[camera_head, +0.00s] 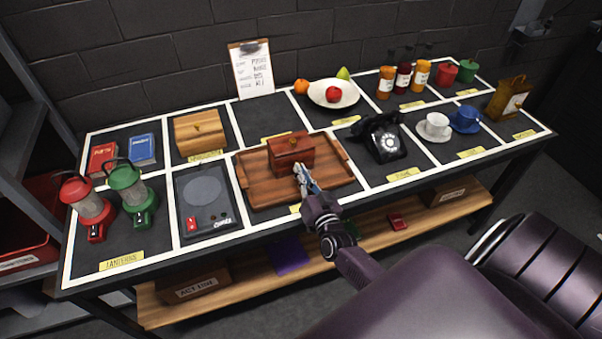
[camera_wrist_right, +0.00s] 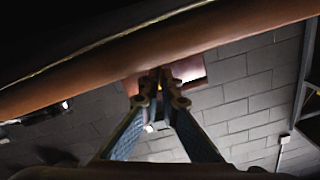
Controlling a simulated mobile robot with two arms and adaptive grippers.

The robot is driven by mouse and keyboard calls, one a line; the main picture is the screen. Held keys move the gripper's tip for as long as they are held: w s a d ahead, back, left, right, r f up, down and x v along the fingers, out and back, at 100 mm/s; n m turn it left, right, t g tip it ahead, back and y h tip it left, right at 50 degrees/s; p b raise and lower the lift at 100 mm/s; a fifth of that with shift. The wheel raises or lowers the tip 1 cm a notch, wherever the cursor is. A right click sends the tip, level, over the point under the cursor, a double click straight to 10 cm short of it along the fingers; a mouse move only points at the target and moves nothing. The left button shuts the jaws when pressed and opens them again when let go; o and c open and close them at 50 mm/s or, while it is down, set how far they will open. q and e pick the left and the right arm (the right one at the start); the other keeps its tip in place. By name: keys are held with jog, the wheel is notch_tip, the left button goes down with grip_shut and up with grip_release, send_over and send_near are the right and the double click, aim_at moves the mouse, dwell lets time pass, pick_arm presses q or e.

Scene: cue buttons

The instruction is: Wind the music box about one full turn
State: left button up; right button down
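The music box (camera_head: 288,150), a reddish-brown wooden box with a small knob on top, stands on a brown wooden tray (camera_head: 262,194) mid-table. My right gripper (camera_head: 299,170) is at its front side, in front of the lower right part. In the right wrist view the two fingertips (camera_wrist_right: 160,86) come close together. A small gold-orange piece, which looks like the winding key (camera_wrist_right: 158,77), shows between them. The fingers cover most of it, so its angle cannot be told. My left gripper is not in view.
A black telephone (camera_head: 384,139) stands right of the tray, and a dark device with a round plate (camera_head: 204,192) left of it. Red (camera_head: 85,203) and green (camera_head: 129,190) lanterns stand at the left end. A fruit plate (camera_head: 323,99) is behind.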

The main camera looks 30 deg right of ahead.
jog(key=m+b, duration=0.2)
jog(key=m, duration=0.4)
jog(key=shift+d+f, duration=0.1)
jog(key=shift+f, duration=0.05)
jog(key=m+b, duration=0.2)
jog(key=m, duration=0.4)
jog(key=shift+s+m, duration=0.1)
jog(key=shift+m, duration=0.3)
jog(key=shift+b, duration=0.3)
jog(key=c, duration=2.6)
grip_release()
jog(key=o, duration=0.4)
